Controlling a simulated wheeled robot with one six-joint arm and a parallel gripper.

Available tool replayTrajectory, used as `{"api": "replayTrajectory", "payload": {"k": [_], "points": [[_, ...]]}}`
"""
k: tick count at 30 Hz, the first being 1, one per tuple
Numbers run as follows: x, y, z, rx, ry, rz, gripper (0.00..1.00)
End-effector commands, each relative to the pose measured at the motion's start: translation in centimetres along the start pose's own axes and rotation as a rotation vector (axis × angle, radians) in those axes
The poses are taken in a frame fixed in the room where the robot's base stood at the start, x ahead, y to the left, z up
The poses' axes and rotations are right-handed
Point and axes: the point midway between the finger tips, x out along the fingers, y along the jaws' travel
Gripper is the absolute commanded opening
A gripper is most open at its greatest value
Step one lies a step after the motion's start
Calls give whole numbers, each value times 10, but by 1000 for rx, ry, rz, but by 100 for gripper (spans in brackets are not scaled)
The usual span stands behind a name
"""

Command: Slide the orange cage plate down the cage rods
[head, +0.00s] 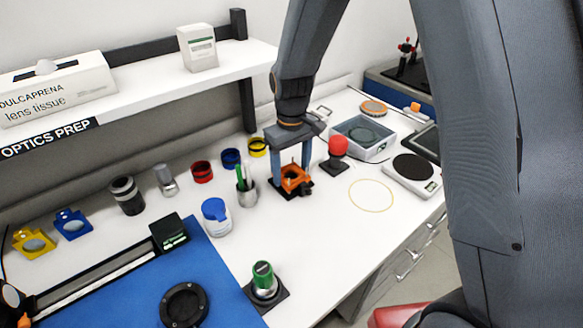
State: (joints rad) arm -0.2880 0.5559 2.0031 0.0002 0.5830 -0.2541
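The orange cage plate (296,181) is a small square frame with an opening in its middle. It sits low on thin upright cage rods (292,166), just above a dark square base (278,191) on the white bench. My gripper (291,172) points straight down over it, with its two grey-blue fingers wide apart, one at each side of the plate. I cannot tell whether the fingers touch the plate's edges. The lower rods and part of the base are hidden by the plate.
A red-topped post (337,148) stands close right of the base. A holder with green-handled tools (246,190) and a blue-lidded jar (216,214) stand to the left. A grey tray (364,137) and a scale (412,174) are at the right.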

Motion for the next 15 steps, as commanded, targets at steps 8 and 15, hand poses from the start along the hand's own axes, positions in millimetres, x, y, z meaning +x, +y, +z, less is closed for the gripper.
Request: {"api": "replayTrajectory", "payload": {"k": [8,15], "points": [[-1,0,0,0,1,0,83],[-8,0,-1,0,3,1,83]]}}
